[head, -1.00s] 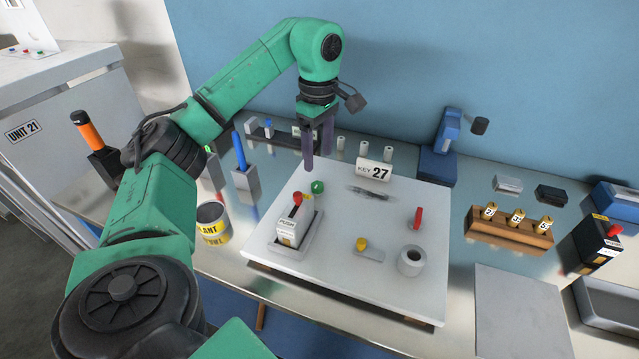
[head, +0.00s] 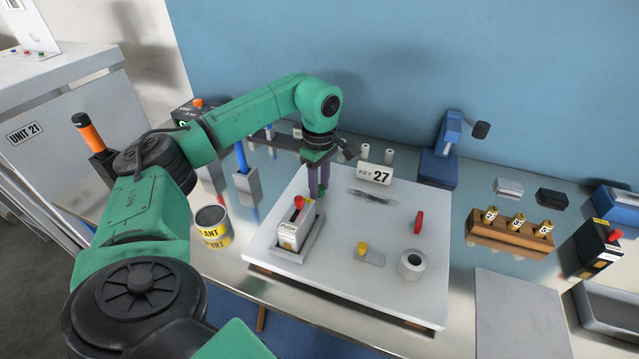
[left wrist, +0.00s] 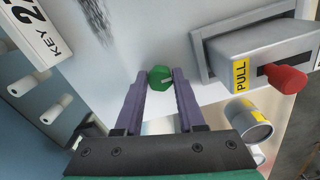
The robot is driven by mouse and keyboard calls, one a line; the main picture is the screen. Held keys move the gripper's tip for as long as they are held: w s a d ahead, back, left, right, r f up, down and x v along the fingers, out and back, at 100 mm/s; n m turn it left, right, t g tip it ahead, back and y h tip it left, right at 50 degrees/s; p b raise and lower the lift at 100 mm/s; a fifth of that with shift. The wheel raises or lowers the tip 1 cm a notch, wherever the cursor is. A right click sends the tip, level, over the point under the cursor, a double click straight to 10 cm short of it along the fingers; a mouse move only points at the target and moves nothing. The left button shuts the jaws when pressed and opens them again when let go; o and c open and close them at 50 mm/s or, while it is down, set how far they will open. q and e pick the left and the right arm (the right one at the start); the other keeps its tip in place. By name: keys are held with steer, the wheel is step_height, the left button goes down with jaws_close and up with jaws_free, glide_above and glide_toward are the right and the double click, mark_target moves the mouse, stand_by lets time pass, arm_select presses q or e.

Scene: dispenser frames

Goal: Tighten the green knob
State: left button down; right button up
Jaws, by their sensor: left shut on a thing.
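The green knob (left wrist: 160,77) is on the white board (head: 350,285) and shows in the left wrist view between my left gripper's fingertips. My left gripper (head: 318,190) points down at the back left part of the board, with purple fingers shut on the knob. It also shows in the left wrist view (left wrist: 160,80), a finger on each side of the knob. In the head view the fingers and arm hide most of the knob. My right gripper is not in view.
A grey box with a red knob (head: 298,203) stands on the board just in front of the gripper. A KEY 27 sign (head: 374,174) is to the right. A red knob (head: 419,222), yellow knob (head: 362,246) and white ring (head: 411,265) sit farther right.

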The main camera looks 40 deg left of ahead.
arm_select(q)
steer(key=shift+r+n, duration=0.1)
steer(key=shift+n, duration=0.4)
steer(key=n+p, duration=0.1)
steer(key=n, duration=0.2)
steer(key=shift+w+n, duration=0.1)
steer(key=shift+n, duration=0.3)
steer(key=n+p, duration=0.1)
steer(key=n, duration=0.4)
steer(key=shift+w, duration=0.1)
steer(key=n+p, duration=0.1)
steer(key=n, duration=0.4)
steer(key=shift+a+r+n, duration=0.1)
steer(key=shift+a+n, duration=0.05)
steer(key=shift+n, duration=0.25)
steer(key=shift+w+a+n, duration=0.1)
steer(key=shift+n, duration=2.1)
steer(key=c, duration=0.5)
jaws_free()
